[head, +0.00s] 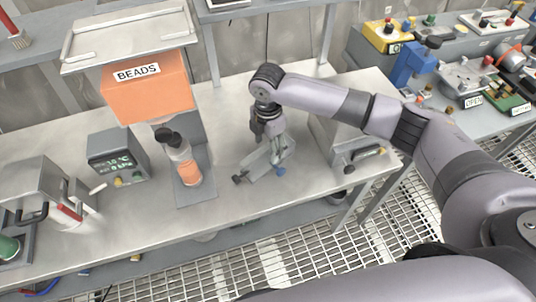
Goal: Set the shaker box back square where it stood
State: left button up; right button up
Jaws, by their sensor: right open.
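My right gripper (274,152) reaches down over the middle of the steel bench and is open. Directly under it is a low grey fixture (255,168) with dark and blue feet or knobs, partly hidden by the fingers; I cannot tell if they touch it. Right of it stands a grey box with sloped sides and a dark handle at its front (349,152), partly behind my right arm. No label marks either as the shaker box, so I cannot tell which it is. My left gripper is not in view.
An orange BEADS hopper (148,98) stands above a bottle (186,167) of orange beads. A display box (118,158) and a grey machine (40,190) are further left. Another bench (432,82) with crowded equipment is at right. Bare bench (225,203) shows in front of the fixture.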

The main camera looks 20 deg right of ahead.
jog(key=shift+f, duration=1.3)
jog(key=shift+c, duration=0.4)
grip_shut()
jog(key=shift+r, duration=0.15)
